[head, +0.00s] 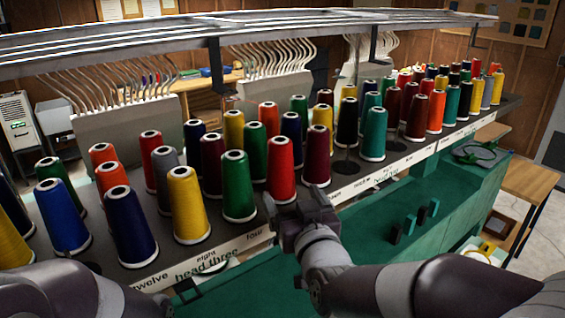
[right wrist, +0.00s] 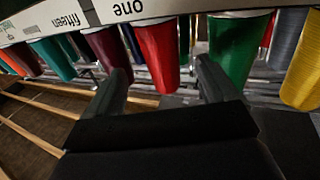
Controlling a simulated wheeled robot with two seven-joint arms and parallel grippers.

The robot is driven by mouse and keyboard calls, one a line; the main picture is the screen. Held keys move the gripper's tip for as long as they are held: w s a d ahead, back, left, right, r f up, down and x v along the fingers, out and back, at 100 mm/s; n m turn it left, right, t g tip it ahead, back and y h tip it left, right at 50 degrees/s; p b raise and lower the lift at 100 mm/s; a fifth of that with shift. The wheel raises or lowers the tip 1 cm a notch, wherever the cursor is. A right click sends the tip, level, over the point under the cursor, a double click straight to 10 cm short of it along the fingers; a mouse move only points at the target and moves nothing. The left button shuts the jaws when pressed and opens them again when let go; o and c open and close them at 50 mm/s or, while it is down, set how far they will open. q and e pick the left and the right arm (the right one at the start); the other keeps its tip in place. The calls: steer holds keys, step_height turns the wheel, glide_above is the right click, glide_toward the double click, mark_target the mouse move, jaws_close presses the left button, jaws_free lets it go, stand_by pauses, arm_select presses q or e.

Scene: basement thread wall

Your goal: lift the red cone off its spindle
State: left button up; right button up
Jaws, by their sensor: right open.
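A red cone (head: 281,168) stands upright in the front row of the thread rack, between a green cone (head: 238,185) and a maroon cone (head: 317,156). My right gripper (head: 296,202) is open and empty, low in front of the red cone. In the right wrist view the red cone (right wrist: 158,52) shows between the two spread fingers (right wrist: 160,82), and I cannot tell how far apart they are in depth. The spindle is hidden inside the cone. My left arm shows at the lower left, but its gripper is out of view.
Several cones stand close on both sides, with a yellow cone (head: 188,205) farther left. A metal rail (head: 250,30) runs above the rack. A label strip (head: 210,258) edges its front. A green bench top (head: 370,215) lies below, with small dark blocks (head: 410,222).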

mark_target(284, 175)
steer(key=p+x, duration=0.1)
steer(key=x, duration=0.3)
steer(key=shift+s+a+f, duration=0.1)
steer(key=w+p, duration=0.1)
steer(key=w+r+p, duration=0.1)
steer(key=w+p, duration=0.1)
steer(key=shift+w+a+r+p, duration=0.35)
steer(key=shift+w+a+p, duration=0.05)
steer(key=shift+w+f, duration=0.15)
steer(key=shift+w, duration=0.2)
steer(key=shift+w+a+f, duration=0.2)
steer(key=shift+w+f, duration=0.05)
steer(key=shift+w, duration=0.1)
steer(key=shift+c, duration=0.3)
steer(key=c, duration=1)
steer(key=shift+s+r, duration=0.1)
steer(key=shift+s, duration=0.05)
steer(key=shift+c, duration=0.4)
steer(key=shift+r, duration=0.35)
step_height(284, 175, up, 9)
steer(key=b, duration=0.3)
steer(key=shift+f, duration=0.1)
steer(key=shift+r, duration=0.25)
arm_select(q)
steer(key=shift+w+a+r, duration=0.1)
steer(key=shift+w+r, duration=0.1)
steer(key=shift+r, duration=0.4)
steer(key=shift+w+a+r, duration=0.1)
steer(key=shift+w+r, duration=0.05)
steer(key=shift+r, duration=0.45)
